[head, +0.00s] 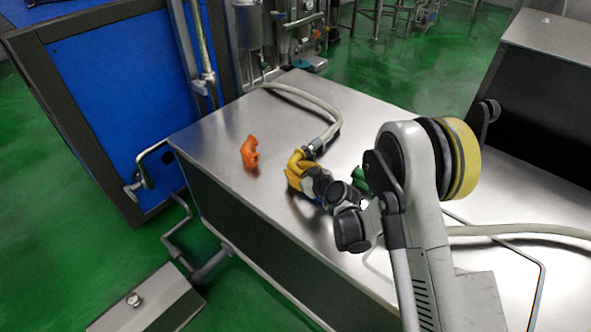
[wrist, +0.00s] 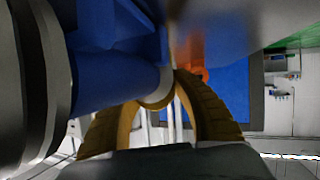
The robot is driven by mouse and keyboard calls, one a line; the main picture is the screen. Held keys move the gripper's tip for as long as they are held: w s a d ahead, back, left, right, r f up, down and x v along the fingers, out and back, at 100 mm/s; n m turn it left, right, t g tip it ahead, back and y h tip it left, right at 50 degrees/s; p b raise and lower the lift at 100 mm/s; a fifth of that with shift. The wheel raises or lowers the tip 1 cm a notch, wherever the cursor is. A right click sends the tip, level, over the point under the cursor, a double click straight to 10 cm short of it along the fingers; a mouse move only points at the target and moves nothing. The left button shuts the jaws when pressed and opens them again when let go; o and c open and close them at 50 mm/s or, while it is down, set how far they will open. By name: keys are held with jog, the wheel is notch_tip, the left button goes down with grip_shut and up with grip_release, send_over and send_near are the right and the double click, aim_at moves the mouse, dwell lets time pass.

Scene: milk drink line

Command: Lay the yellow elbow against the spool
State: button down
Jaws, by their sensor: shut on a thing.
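The yellow elbow (head: 297,157) shows at the far side of my gripper (head: 294,177) in the head view, low over the steel table. My gripper's ribbed golden fingers close on it, and in the wrist view (wrist: 167,95) they hide most of it. A blue piece, which looks like the spool (wrist: 112,55), is large and close at upper left in the wrist view. It lies right beside the fingers. Whether the elbow touches it, I cannot tell. In the head view my wrist covers most of the blue piece.
An orange elbow (head: 250,152) lies left of my gripper on the steel table (head: 215,140). A hose (head: 332,110) with a metal end lies just behind. A green piece (head: 360,179) is partly hidden right of my wrist. The table's left end is clear.

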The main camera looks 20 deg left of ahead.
jog(key=shift+f, duration=0.45)
jog(key=c, duration=1)
grip_release()
jog(key=shift+r, duration=0.1)
notch_tip(320, 180, up, 10)
jog(key=shift+f, duration=0.1)
